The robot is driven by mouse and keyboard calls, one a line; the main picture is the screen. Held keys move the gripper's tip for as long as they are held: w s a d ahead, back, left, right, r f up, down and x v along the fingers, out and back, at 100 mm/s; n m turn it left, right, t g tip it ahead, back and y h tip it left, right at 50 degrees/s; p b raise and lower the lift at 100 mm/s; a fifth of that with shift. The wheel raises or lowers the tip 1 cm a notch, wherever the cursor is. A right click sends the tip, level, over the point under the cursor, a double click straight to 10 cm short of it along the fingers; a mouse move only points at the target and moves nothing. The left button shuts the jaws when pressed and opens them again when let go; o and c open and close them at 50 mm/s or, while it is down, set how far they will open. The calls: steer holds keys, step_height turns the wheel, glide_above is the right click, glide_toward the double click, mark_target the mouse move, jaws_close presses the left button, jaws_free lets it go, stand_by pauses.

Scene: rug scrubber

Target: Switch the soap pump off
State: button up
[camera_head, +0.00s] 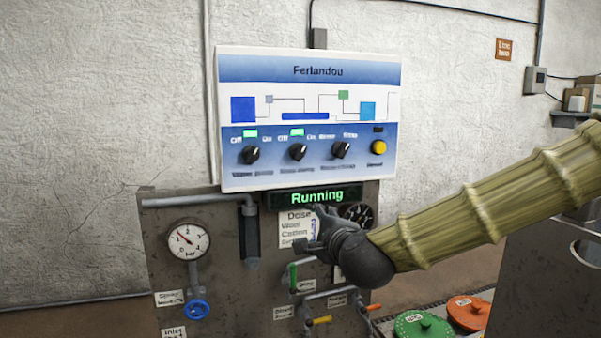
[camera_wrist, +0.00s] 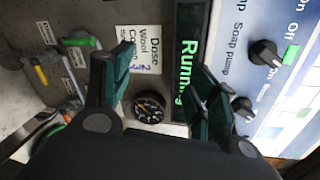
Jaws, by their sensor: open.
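The soap pump knob (camera_head: 297,152) is the second black knob on the blue-and-white control panel (camera_head: 310,185). Its pointer tilts up and right, toward "On", and the lamp above it is green. In the wrist view the knob (camera_wrist: 265,53) is at the upper right beside its "Soap pump" label, with the panel turned sideways. My gripper (camera_head: 314,228) is below the panel, in front of the dose label. In the wrist view my gripper (camera_wrist: 150,70) has its fingers apart, with nothing between them. It is apart from the knob.
The water pump knob (camera_head: 249,154) is left of the soap pump knob; a third selector knob (camera_head: 341,149) and a yellow button (camera_head: 378,147) are right of it. A "Running" display (camera_head: 317,196) sits under the panel. Gauge (camera_head: 186,240), pipes and valve handles (camera_head: 320,321) are below.

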mark_target(300, 153)
step_height(300, 153, up, 15)
steer(key=s+m+t+p, duration=0.1)
steer(key=s+m+t, duration=0.1)
steer(key=p+x, duration=0.4)
steer(key=x, duration=0.7)
steer(key=shift+a+r, duration=0.1)
steer(key=shift+r, duration=0.05)
steer(key=c, duration=1)
